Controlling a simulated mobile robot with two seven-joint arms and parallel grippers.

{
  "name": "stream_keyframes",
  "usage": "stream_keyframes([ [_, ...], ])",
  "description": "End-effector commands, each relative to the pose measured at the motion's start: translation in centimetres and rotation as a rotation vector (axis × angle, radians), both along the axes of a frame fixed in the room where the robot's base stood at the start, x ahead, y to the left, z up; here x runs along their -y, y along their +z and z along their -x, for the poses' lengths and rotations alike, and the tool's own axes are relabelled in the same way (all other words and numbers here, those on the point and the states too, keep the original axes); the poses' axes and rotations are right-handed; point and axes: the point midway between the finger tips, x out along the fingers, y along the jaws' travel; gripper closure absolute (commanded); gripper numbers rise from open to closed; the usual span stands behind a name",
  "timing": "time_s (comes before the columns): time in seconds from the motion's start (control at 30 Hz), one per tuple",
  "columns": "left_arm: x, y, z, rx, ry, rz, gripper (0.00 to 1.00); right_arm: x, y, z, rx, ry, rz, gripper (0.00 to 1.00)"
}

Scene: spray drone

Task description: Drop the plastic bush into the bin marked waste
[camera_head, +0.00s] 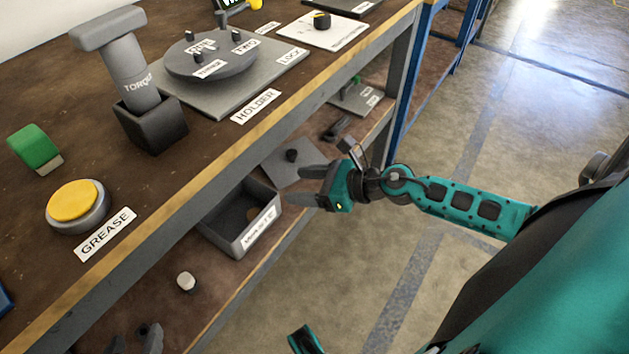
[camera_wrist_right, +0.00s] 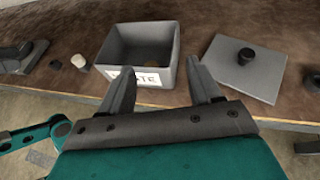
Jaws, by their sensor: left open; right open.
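The plastic bush, a small pale plug (camera_head: 186,281), lies on the lower shelf to the left of the bin. It also shows in the right wrist view (camera_wrist_right: 79,61). The waste bin is an open grey box (camera_head: 212,232) on the same shelf with a white label; in the right wrist view the bin (camera_wrist_right: 112,50) has a brown round patch inside. My right gripper (camera_head: 316,186) is open and empty, to the right of the bin; its fingers (camera_wrist_right: 160,68) frame the bin's front.
The upper bench carries a yellow button (camera_head: 75,201), a green block (camera_head: 35,148), a torque tool (camera_head: 125,70) in a dark holder and a round fixture (camera_head: 210,58). Its front edge overhangs the lower shelf. A grey plate with a black knob (camera_wrist_right: 244,68) sits right of the bin.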

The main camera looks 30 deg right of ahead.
Motion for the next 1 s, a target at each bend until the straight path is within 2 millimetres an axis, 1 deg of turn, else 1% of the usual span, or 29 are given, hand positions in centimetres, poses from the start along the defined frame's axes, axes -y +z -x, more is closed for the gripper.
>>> stream_keyframes([
  [0.03,-0.1,-0.1,0.0,-0.001,-0.001,-0.002,0.43,0.4,0.2,0.6,0.0,0.001,0.003,0.37],
  [0.1,-0.1,-0.1,0.1,-0.001,-0.002,-0.003,0.43,0.8,0.4,1.1,-0.001,-0.001,0.002,0.37],
  [0.23,-0.1,-0.1,0.1,-0.003,-0.003,-0.005,0.43,1.3,0.8,1.7,0.0,-0.001,0.0,0.37],
  [0.3,-0.2,-0.1,0.1,-0.003,-0.003,-0.005,0.43,1.1,1.0,1.8,-0.008,-0.017,-0.032,0.37],
  [0.37,-0.2,-0.1,0.1,-0.002,-0.003,-0.006,0.43,0.6,1.3,1.9,-0.03,-0.056,-0.107,0.37],
  [0.47,-0.2,0.0,0.1,-0.002,-0.003,-0.006,0.43,-0.8,1.9,2.1,-0.114,-0.192,-0.362,0.37],
  [0.57,-0.2,0.0,0.1,-0.002,-0.003,-0.006,0.43,-2.0,2.5,2.5,-0.259,-0.396,-0.743,0.37],
  [0.6,-0.2,0.0,0.1,-0.002,-0.003,-0.006,0.43,-2.3,2.5,2.7,-0.328,-0.487,-0.911,0.37],
  [0.67,-0.1,0.0,0.1,-0.003,-0.003,-0.005,0.43,-2.7,2.3,3.1,-0.439,-0.623,-1.162,0.37],
  [0.7,-0.1,0.0,0.1,-0.003,-0.003,-0.005,0.43,-2.9,2.0,3.5,-0.517,-0.714,-1.325,0.37],
  [0.77,-0.2,0.0,0.1,-0.003,-0.003,-0.005,0.43,-3.4,1.2,4.3,-0.638,-0.849,-1.568,0.37],
  [0.8,-0.1,0.0,0.1,-0.003,-0.003,-0.005,0.43,-3.8,0.7,4.9,-0.72,-0.938,-1.725,0.37],
  [0.9,-0.1,0.0,0.1,-0.003,-0.003,-0.005,0.43,-5.1,-0.8,6.7,-0.926,-1.15,-2.082,0.37],
  [1.0,-0.1,0.0,0.1,-0.003,-0.004,-0.004,0.43,-6.8,-2.0,8.4,-1.104,-1.329,-2.358,0.37],
])
